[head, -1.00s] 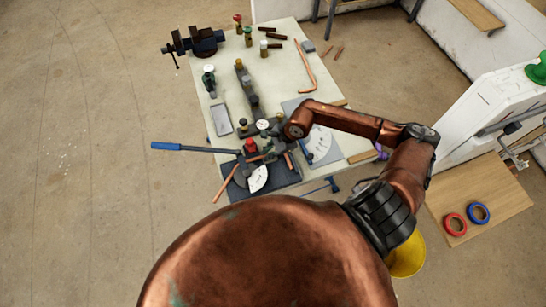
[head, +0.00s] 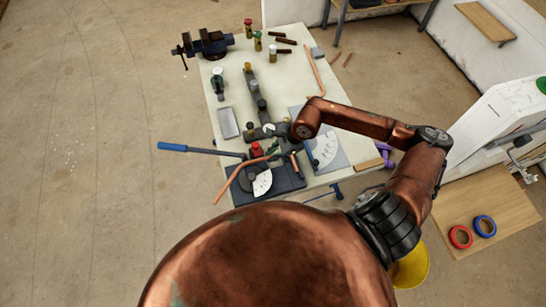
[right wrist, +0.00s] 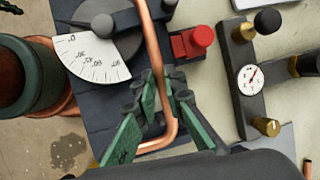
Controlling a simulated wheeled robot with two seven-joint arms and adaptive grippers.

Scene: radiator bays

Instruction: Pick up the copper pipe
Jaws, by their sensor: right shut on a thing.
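A bent copper pipe (head: 236,180) is at the blue-handled bender (head: 268,184) at the near end of the workbench. In the right wrist view the pipe (right wrist: 153,40) runs down past the white angle dial and bends near the bottom. My right gripper (right wrist: 164,88) has its green fingers closed around the pipe, one on each side. In the head view my right arm reaches over the bench and the gripper (head: 277,152) is small and partly hidden. I cannot tell whether the pipe is clear of the bender. My left gripper is not in view.
The bender's blue handle (head: 185,149) sticks out left of the workbench (head: 290,72). A red knob (right wrist: 202,36) and a gauge (right wrist: 250,78) stand close to the gripper. A vise (head: 205,45) and another bent copper pipe (head: 314,70) lie farther back.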

